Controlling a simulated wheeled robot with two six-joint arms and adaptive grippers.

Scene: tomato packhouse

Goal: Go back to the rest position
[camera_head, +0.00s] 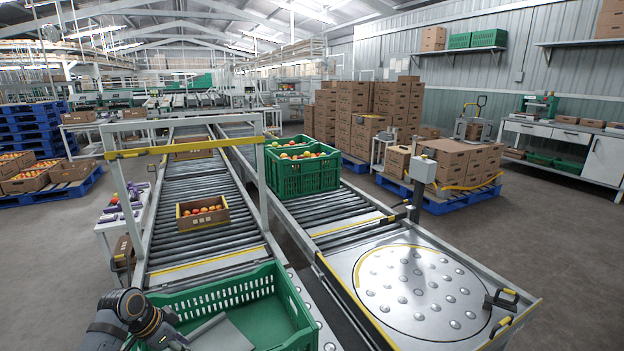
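My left arm comes in at the bottom left, and its dark wrist with an orange ring reaches the near left corner of a green crate (297,318). Only part of my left gripper (172,338) shows at the bottom edge. Its fingertips are hidden or cut off, so I cannot tell whether it is open or holds anything. A flat grey piece (224,334) shows inside the green crate; I cannot tell what it is. My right arm and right gripper are not in view.
A roller conveyor (190,240) ahead carries a small cardboard box of tomatoes (203,212). Two green crates of tomatoes (302,170) stand on the right conveyor. A round ball-transfer plate (420,290) lies at right.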

